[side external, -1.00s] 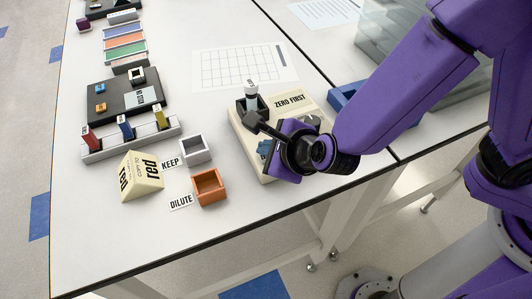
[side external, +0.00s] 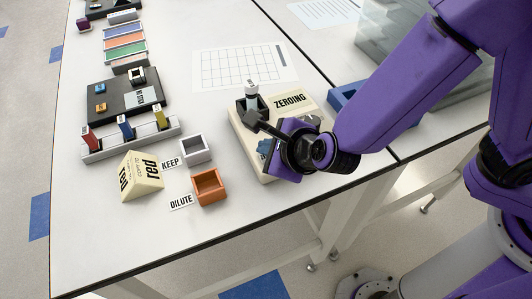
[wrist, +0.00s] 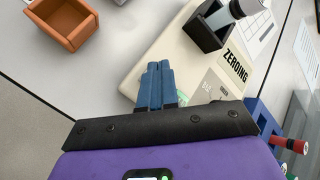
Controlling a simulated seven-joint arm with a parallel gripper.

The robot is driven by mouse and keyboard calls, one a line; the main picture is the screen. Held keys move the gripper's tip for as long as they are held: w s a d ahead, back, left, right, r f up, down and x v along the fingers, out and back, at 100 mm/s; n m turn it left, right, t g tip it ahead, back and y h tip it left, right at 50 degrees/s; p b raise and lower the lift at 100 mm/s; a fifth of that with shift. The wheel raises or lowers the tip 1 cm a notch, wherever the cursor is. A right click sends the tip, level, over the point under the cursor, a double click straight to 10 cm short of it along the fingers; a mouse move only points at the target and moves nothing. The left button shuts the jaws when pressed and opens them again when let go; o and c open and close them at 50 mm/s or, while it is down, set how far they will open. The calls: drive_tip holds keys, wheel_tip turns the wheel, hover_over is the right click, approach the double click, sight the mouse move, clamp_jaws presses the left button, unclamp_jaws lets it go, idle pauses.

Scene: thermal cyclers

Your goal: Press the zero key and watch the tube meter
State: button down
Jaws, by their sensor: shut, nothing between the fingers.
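The tube meter is a cream box (side external: 243,134) near the table's front edge. Its display (side external: 290,100) reads "ZEROING", and the display also shows in the wrist view (wrist: 236,66). A pale label beside the fingers is only partly visible.
A grey open box (side external: 196,150) by "KEEP" and an orange open box (side external: 209,187) by "DILUTE" stand left of the meter. A blue container (side external: 345,95) lies behind my arm.

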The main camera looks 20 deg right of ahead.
drive_tip(key=shift+r, duration=0.45)
drive_tip(key=shift+r, duration=2.5)
drive_tip(key=s+d+m+g+h, duration=0.3)
drive_tip(key=d+m, duration=1.6)
drive_tip(key=d, duration=0.1)
drive_tip(key=s+d+r+m+g+y, duration=0.1)
drive_tip(key=s+d+m+g, duration=0.4)
drive_tip(key=s+d+m, duration=0.7)
drive_tip(key=s+m, duration=0.3)
drive_tip(key=shift+m+g+y, duration=0.3)
drive_tip(key=shift+m+g, duration=0.1)
